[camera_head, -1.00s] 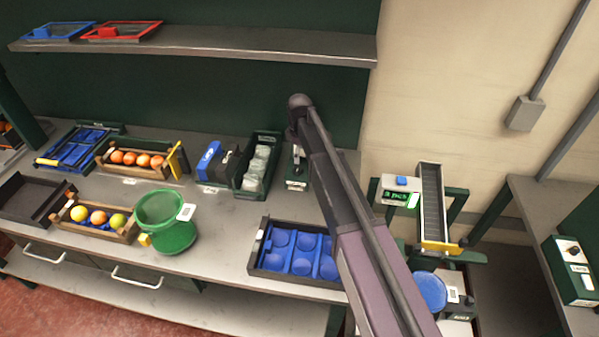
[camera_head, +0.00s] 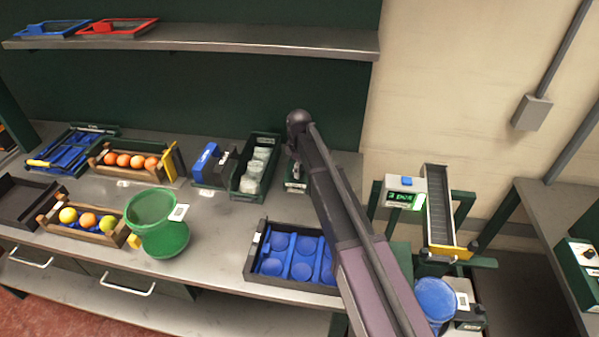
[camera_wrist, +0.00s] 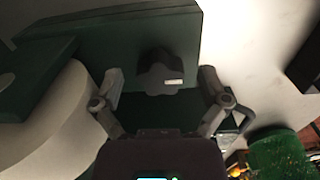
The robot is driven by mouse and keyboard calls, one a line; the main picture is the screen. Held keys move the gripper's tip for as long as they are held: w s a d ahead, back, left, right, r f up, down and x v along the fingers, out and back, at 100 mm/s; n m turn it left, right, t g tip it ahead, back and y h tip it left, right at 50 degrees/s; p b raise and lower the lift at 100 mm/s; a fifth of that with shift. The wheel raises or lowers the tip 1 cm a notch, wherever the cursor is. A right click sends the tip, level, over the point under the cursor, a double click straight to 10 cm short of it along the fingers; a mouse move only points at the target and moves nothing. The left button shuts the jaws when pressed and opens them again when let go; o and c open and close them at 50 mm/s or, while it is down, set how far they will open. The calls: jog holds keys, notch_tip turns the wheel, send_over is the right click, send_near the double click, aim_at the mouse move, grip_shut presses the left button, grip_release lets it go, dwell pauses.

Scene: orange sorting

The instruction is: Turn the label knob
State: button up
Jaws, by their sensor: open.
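In the wrist view a dark knob (camera_wrist: 160,75) with a small white mark sits on a dark green box (camera_wrist: 120,42). My gripper (camera_wrist: 161,82) is open, with one finger on each side of the knob in the picture. I see a gap between each finger and the knob. I cannot tell how far the fingertips are from the box.
A blue-celled tray (camera_head: 250,262) lies left of my arm. A dark green bin with clear packs (camera_head: 241,183) stands near the device. A green tub (camera_head: 160,238) and fruit crates stand left. A conveyor (camera_head: 439,205) and another knobbed box (camera_head: 578,270) are at right.

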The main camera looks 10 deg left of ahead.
jog(key=shift+f, duration=0.1)
jog(key=c, duration=1.2)
jog(key=shift+o, duration=0.2)
jog(key=shift+m, duration=0.4)
jog(key=m, duration=0.3)
jog(key=shift+s, duration=0.15)
jog(key=m, duration=0.4)
jog(key=shift+s+m, duration=0.15)
jog(key=shift+m, duration=0.25)
jog(key=m, duration=0.9)
jog(key=shift+s+a, duration=0.15)
jog(key=shift+a, duration=0.05)
